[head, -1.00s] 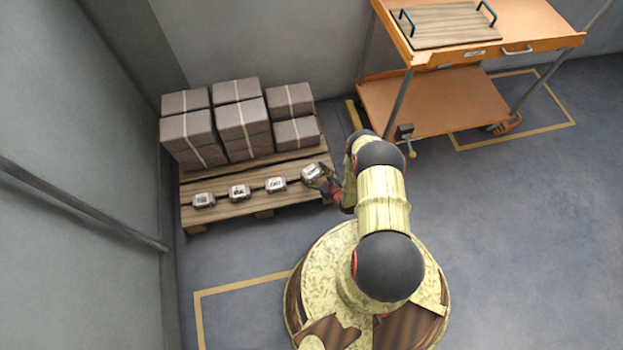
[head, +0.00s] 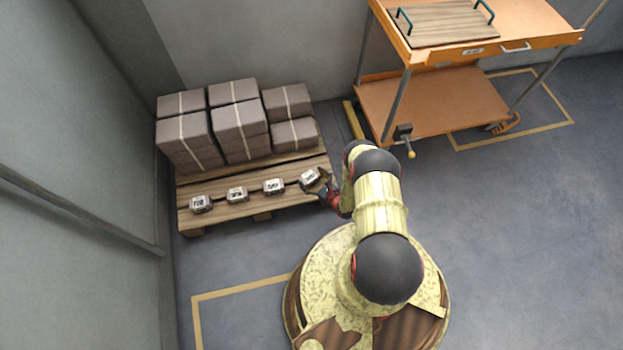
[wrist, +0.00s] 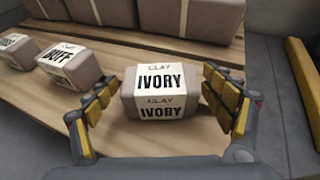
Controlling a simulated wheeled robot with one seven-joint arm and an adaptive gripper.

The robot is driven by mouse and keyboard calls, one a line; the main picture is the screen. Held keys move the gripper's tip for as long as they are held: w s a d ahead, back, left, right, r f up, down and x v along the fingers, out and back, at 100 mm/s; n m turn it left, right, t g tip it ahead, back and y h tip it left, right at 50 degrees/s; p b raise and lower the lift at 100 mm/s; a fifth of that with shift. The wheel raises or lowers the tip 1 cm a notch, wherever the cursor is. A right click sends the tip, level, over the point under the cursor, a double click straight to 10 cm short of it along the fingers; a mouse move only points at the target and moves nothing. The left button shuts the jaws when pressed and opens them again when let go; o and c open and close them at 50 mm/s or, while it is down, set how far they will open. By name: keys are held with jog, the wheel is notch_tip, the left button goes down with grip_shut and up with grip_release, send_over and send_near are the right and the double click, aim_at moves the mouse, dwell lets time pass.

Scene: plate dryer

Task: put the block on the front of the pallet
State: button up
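The block, a small clay block labelled IVORY (wrist: 160,80) (head: 309,177), is at the right end of a row along the front of the wooden pallet (head: 222,220). It appears to rest on the boards, with its label up and facing me. My gripper (wrist: 160,92) (head: 320,187) is open around it, with one yellow-padded finger on each side. Narrow gaps show between pads and block. The BUFF block (wrist: 72,62) and two other labelled blocks lie to its left.
Strapped stacks of larger brown blocks (head: 236,117) fill the back of the pallet. An orange cart (head: 440,105) with a wooden tray (head: 447,24) stands to the right. A wall is close on the left.

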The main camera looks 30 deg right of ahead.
jog(key=shift+o, duration=0.9)
